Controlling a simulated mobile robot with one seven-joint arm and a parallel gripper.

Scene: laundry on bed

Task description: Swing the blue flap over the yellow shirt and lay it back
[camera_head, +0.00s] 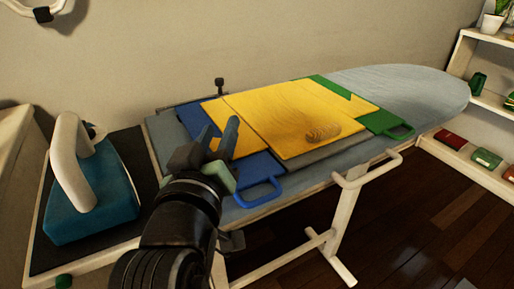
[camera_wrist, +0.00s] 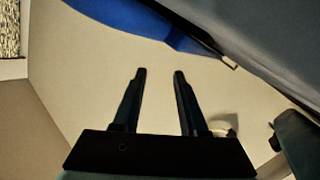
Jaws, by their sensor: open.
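The yellow shirt (camera_head: 290,110) lies spread on a folding board on the ironing board, with a small darker mark near its front edge. The blue flap (camera_head: 254,169) lies flat at the left, partly under the shirt, and its loop handle (camera_head: 262,193) sticks out at the front. A green flap (camera_head: 386,122) with a loop handle shows at the right. My gripper (camera_head: 219,128) is open, in front of the flap's left part and hiding some of it. In the wrist view its two fingers (camera_wrist: 160,74) are apart with nothing between them; a blue surface (camera_wrist: 145,20) shows beyond.
A teal iron (camera_head: 95,200) stands on a dark rest at the left end. The ironing board's grey right end (camera_head: 420,88) is bare. A white frame rail (camera_head: 368,170) runs along the front. A shelf (camera_head: 475,165) with small items stands at the right.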

